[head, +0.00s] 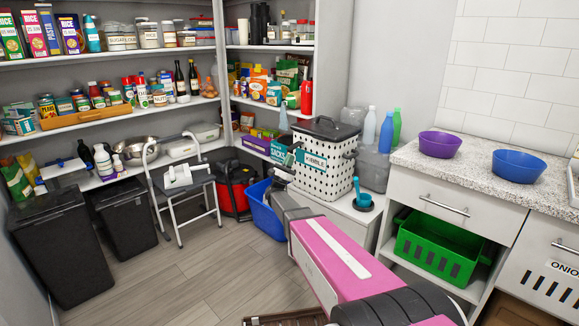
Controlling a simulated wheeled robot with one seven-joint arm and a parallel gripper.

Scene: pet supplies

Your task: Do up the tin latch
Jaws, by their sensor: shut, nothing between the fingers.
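The kibble tin (322,178) is white with dark dots and a "KIBBLE" label. It stands upright on a low white cabinet. Its dark lid (322,129) rests on top, with a raised handle. A dark fitting shows on the tin's right side (351,154). My gripper (290,157) is at the tin's left front side, close to the label, with its fingers shut and empty. It hides part of that side. The latch itself is too small and too covered to make out. I cannot tell whether the gripper touches the tin.
A blue bin (266,211) is on the floor at left. The counter (480,172) holds purple (440,144) and blue bowls (518,166). Open floor lies left of my arm.

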